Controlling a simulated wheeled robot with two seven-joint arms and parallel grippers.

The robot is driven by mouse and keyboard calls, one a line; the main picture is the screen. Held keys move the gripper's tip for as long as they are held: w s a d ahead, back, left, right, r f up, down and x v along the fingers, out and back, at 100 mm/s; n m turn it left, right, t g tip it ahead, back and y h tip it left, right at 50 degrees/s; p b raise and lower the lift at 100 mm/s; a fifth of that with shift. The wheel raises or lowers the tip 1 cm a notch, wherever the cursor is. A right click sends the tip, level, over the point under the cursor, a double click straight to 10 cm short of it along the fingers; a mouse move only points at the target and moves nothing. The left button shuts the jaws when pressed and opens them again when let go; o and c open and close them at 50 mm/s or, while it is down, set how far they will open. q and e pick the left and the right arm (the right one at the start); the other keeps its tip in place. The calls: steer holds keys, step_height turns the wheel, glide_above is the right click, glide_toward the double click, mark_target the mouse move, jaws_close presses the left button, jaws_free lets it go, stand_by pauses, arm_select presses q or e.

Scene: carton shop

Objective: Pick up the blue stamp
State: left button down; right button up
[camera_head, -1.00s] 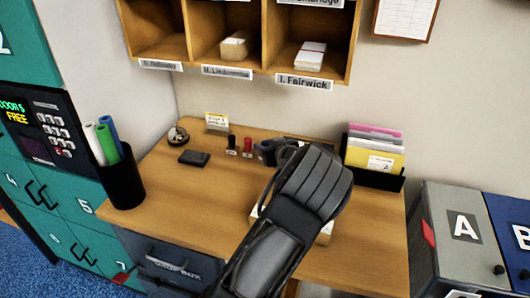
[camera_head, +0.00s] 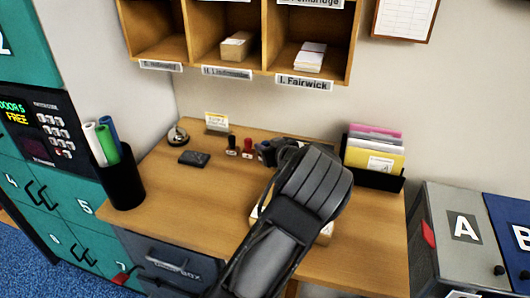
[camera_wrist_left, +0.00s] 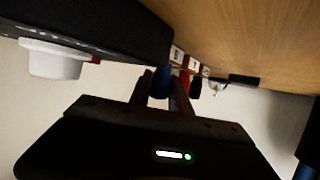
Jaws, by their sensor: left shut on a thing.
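The blue stamp (camera_wrist_left: 160,83) shows as a dark blue handle between the two fingers of my left gripper (camera_wrist_left: 162,92) in the left wrist view. The fingers are shut on it. In the head view my left gripper (camera_head: 268,152) reaches over the desk to the right end of the stamp row, and its body hides most of the blue stamp. A black stamp (camera_head: 231,143) and a red stamp (camera_head: 247,147) stand upright to the left of it. I cannot tell whether the blue stamp is off the desk. My right gripper is not in view.
On the desk (camera_head: 185,225) are a dark pad (camera_head: 194,158), a bell (camera_head: 178,135), a small yellow card (camera_head: 216,122), a black cup of rolls (camera_head: 122,180) and a folder holder (camera_head: 373,178). A pale box lies partly hidden under my left arm. The desk's left front is clear.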

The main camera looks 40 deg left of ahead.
mark_target(265, 143)
arm_select(q)
steer(key=shift+r, duration=0.1)
steer(key=shift+s+r+b, duration=0.15)
steer(key=shift+r+b, duration=0.05)
steer(key=shift+b, duration=0.45)
step_height(265, 143, up, 6)
steer(key=shift+r+b, duration=0.15)
steer(key=shift+b, duration=0.75)
steer(key=s+d+b, duration=0.1)
steer(key=s+d, duration=0.2)
steer(key=s, duration=0.6)
steer(key=s+d+b, duration=0.1)
steer(key=s+d, duration=0.2)
steer(key=s, duration=0.6)
steer(key=shift+s+d, duration=0.3)
steer(key=shift+s, duration=0.05)
steer(key=shift+r, duration=0.1)
steer(key=c, duration=1.8)
jaws_free()
jaws_close()
